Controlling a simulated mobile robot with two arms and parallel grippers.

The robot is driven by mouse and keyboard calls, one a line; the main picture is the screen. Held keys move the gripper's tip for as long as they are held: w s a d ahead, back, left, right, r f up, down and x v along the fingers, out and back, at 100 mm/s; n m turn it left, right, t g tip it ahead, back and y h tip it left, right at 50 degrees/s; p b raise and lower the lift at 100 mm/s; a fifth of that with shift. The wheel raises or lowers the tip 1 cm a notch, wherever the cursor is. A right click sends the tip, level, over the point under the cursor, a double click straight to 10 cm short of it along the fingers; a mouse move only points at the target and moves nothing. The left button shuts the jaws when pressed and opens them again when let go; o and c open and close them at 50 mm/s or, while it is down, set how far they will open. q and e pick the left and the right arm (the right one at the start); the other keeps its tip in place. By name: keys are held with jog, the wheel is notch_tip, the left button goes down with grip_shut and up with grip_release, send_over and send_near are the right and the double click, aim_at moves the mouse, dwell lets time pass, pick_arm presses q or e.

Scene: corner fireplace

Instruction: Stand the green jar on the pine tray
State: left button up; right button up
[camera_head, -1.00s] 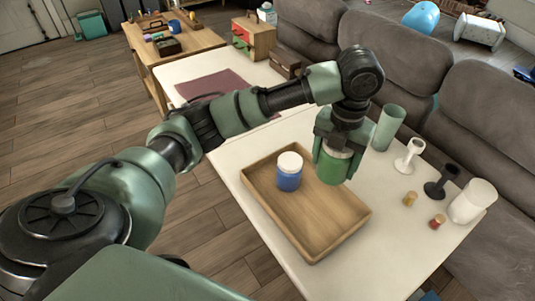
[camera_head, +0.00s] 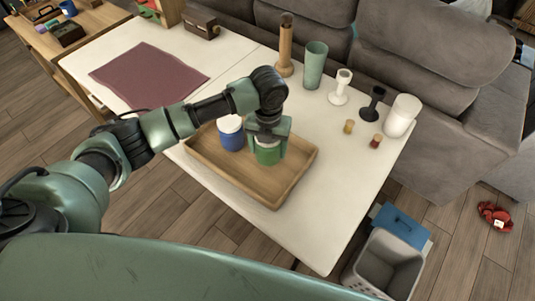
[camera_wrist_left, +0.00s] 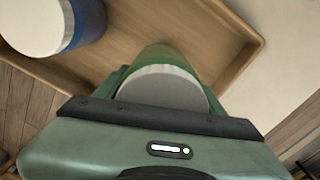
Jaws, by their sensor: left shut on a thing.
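The green jar (camera_head: 267,154) is upright in my left gripper (camera_head: 268,144), which is shut on it, over the right part of the pine tray (camera_head: 240,187). I cannot tell whether its base touches the tray floor. In the left wrist view the jar's pale lid (camera_wrist_left: 163,88) shows between the fingers, with the tray (camera_wrist_left: 200,25) beneath and around it. A blue jar with a white lid (camera_head: 231,133) stands in the tray to the left, apart from the green jar; it also shows in the left wrist view (camera_wrist_left: 85,22). My right gripper is not in view.
A teal cup (camera_head: 314,66), a wooden cylinder (camera_head: 285,48), white (camera_head: 341,88) and black (camera_head: 373,103) holders, two small corked bottles (camera_head: 349,127) and a white canister (camera_head: 402,116) stand behind. A mauve mat (camera_head: 150,75) lies left. The table's front right is clear.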

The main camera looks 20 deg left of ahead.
aim_at(268, 156)
pick_arm(q)
jog(key=shift+f, duration=2)
jog(key=shift+f, duration=0.2)
jog(key=o, duration=1.6)
jog(key=shift+c, duration=0.2)
jog(key=shift+r, duration=0.15)
notch_tip(268, 156, up, 12)
jog(key=shift+r+b, duration=0.1)
jog(key=shift+b, duration=0.2)
